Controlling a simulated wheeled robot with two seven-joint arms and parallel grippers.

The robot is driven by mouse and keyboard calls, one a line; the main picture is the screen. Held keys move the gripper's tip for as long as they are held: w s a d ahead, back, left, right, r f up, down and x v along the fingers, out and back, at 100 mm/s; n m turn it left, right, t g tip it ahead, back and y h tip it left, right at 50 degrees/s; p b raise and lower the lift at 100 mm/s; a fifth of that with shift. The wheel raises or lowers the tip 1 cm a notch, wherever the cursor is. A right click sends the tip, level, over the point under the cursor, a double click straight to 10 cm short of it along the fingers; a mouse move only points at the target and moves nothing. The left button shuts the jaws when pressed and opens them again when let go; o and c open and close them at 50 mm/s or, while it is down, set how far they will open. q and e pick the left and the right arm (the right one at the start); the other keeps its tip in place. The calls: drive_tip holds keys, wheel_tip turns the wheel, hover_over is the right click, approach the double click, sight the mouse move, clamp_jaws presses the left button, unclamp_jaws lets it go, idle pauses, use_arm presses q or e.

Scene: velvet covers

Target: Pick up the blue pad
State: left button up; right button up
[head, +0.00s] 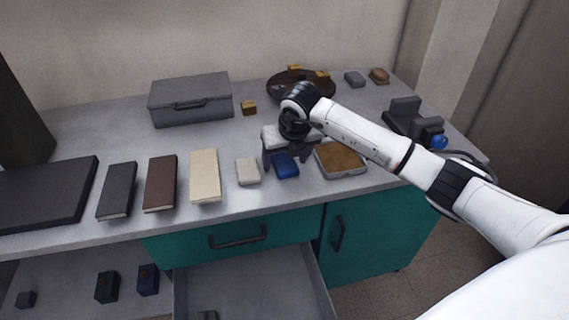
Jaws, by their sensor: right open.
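The blue pad (286,166) lies on the grey counter, near its front edge and right of a small white pad (247,171). My right gripper (287,160) is over the blue pad with its fingers pointing down. It is open, one finger on the left of the pad and the other to the right and behind. The gripper body hides the pad's far part. I cannot tell whether the fingers touch the pad. My left gripper is not in view.
A shallow tray with a brown surface (341,158) is close on the right. Cream (205,176), brown (161,184) and dark (117,191) books lie on the left. A grey case (190,100) stands behind. An open drawer (250,285) juts out below the counter.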

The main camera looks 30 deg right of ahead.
drive_tip(key=c, duration=1.1)
